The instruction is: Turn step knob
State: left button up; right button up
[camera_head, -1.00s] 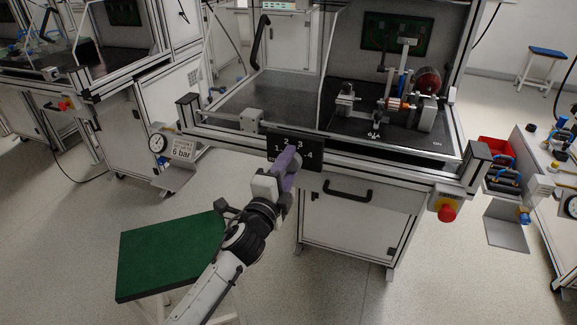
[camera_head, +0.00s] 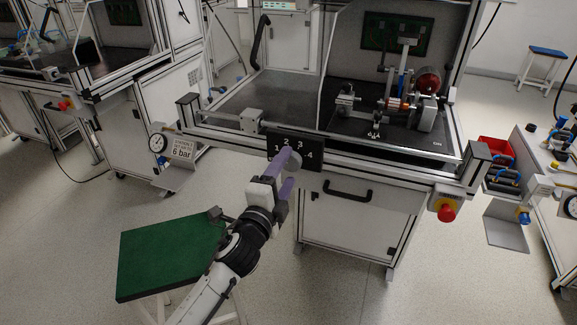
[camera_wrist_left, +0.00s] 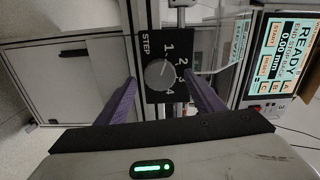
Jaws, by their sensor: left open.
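The step knob (camera_head: 294,161) is a round grey knob on a black panel (camera_head: 315,163) on the front of the middle bench. The panel carries the white numbers 1 to 4 and, in the left wrist view, the word STEP. There the knob (camera_wrist_left: 160,74) faces the camera; a faint light mark on it seems to point up toward 1. My left gripper (camera_head: 287,168) is open, its purple fingers apart and pointing at the panel. In the wrist view the fingers (camera_wrist_left: 160,88) stand on either side of the knob; contact is not visible. My right gripper is out of view.
A drawer handle (camera_head: 348,190) lies right of and below the panel. A red stop button (camera_head: 447,211) sits farther right. A green-topped stool (camera_head: 170,256) stands below my left arm. A lit screen reading READY (camera_wrist_left: 286,50) shows in the wrist view.

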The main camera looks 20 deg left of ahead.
pick_arm(q)
jog(key=s, duration=0.8)
jog(key=shift+a, duration=0.1)
jog(key=s+d+f+n+g+h+p, duration=0.1)
jog(key=s+d+f+n+g+h, duration=0.1)
jog(key=s+f+n+g, duration=0.7)
jog(key=s+d+f+n, duration=0.1)
jog(key=s+f+n, duration=0.5)
jog(key=s+f, duration=0.9)
jog(key=shift+s+p, duration=0.4)
jog(key=shift+s, duration=0.05)
